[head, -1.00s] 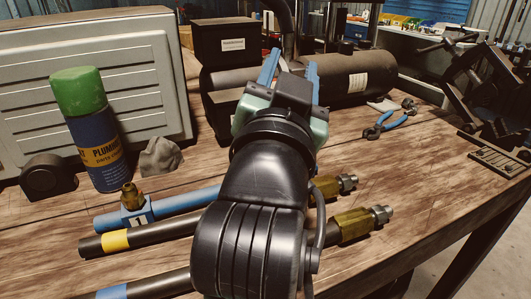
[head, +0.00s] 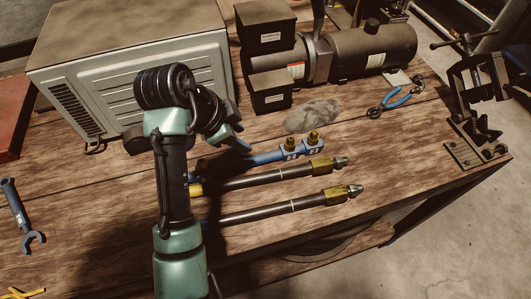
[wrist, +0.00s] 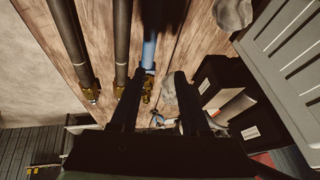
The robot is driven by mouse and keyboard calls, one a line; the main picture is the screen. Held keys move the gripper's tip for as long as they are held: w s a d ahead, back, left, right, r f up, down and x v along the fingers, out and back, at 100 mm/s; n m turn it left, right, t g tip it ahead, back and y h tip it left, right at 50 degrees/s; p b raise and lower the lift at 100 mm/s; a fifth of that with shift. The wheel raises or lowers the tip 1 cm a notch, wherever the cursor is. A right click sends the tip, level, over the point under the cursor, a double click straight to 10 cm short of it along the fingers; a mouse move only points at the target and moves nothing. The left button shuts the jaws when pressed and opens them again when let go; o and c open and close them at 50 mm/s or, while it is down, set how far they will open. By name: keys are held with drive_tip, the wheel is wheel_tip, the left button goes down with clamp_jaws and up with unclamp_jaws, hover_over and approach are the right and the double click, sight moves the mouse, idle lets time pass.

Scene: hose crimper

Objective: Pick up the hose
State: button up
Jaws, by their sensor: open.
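Two dark hoses with brass and steel ends lie side by side on the wooden bench, the rear hose (head: 260,179) and the front hose (head: 270,211). They also show at the left of the wrist view, as one hose (wrist: 73,40) and another hose (wrist: 122,40). A blue tool (head: 265,158) with brass fittings lies behind them. My gripper (head: 240,143) is above the bench near the blue tool's left part. In the wrist view my gripper (wrist: 158,90) has its fingers spread, with the blue tool (wrist: 149,52) seen between them. My arm hides the hoses' left ends.
A grey ribbed case (head: 130,75) stands behind my arm. Black boxes (head: 268,92) and a dark cylindrical machine (head: 372,50) stand at the back. A grey rag (head: 312,116), blue-handled pliers (head: 397,100) and a black clamp stand (head: 475,110) lie to the right. A wrench (head: 18,215) lies at left.

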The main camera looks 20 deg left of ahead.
sight(252, 177)
drive_tip(key=s+a+r+m+g+h+p, duration=0.1)
drive_tip(key=s+r+g+p, duration=0.15)
drive_tip(key=s+p, duration=0.2)
drive_tip(key=x, duration=0.4)
drive_tip(key=s+p+x, duration=0.1)
drive_tip(key=x, duration=0.4)
drive_tip(key=p+x, duration=0.1)
drive_tip(key=x, duration=0.3)
drive_tip(key=shift+s+f, duration=0.15)
drive_tip(key=shift+f, duration=0.15)
clamp_jaws()
drive_tip(key=shift+r, duration=0.1)
